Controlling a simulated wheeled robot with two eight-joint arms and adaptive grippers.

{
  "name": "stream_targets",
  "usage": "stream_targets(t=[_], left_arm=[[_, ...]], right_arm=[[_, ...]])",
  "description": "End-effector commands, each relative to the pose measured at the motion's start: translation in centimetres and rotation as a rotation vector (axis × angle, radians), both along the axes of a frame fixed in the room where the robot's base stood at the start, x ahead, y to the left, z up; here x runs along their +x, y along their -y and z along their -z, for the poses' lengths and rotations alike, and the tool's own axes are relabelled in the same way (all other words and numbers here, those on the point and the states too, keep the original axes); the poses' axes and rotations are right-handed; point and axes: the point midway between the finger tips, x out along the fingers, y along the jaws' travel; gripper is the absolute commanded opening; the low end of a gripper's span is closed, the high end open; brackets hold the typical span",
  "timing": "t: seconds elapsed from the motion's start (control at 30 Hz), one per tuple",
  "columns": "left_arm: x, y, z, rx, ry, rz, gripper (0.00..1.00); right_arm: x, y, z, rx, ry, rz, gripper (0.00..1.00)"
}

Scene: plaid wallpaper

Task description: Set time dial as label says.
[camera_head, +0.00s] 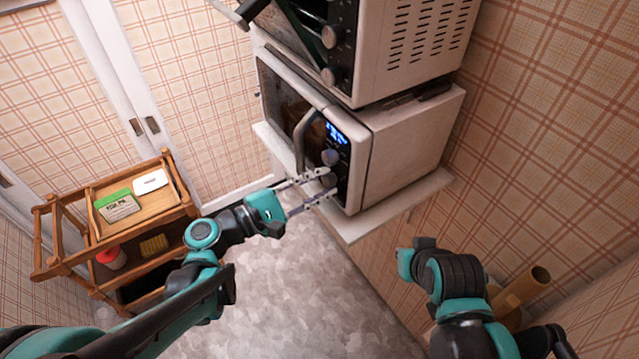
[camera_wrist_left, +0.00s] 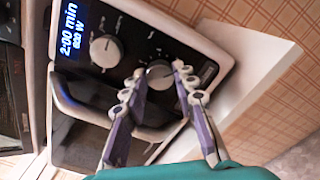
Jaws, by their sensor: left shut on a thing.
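The microwave (camera_head: 405,150) stands on a white shelf, with a lit blue display (camera_head: 337,133) above two round knobs. In the left wrist view the display (camera_wrist_left: 69,32) reads 2:00 min, with a blurred watt figure below it. The upper knob (camera_wrist_left: 104,50) is free. My left gripper (camera_head: 327,184) has its fingers on both sides of the lower knob (camera_wrist_left: 159,74) and is shut on it. The markings around the knobs are too small to read. A green and white label-like item (camera_head: 118,206) lies on the wooden cart; its text is unreadable.
The microwave's curved door handle (camera_head: 303,138) is close beside the left gripper. A second oven (camera_head: 415,45) sits on top. The wooden cart (camera_head: 180,205) stands at left, with a white item (camera_head: 150,181) on top. Grey floor (camera_head: 290,290) is open between.

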Motion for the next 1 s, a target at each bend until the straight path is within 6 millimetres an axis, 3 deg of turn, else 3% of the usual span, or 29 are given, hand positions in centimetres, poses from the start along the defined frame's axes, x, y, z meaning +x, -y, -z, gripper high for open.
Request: stream_targets(t=[0.5, 1.0], left_arm=[[-0.03, 0.0, 0.1, -0.253, -0.383, -0.001, 0.0], [-0.06, 0.02, 0.12, -0.373, -0.563, 0.0, 0.0]], right_arm=[[0.0, 0.0, 0.12, 0.0, 0.0, 0.0, 0.0], [0.0, 0.0, 0.16, 0.0, 0.0, 0.0, 0.0]])
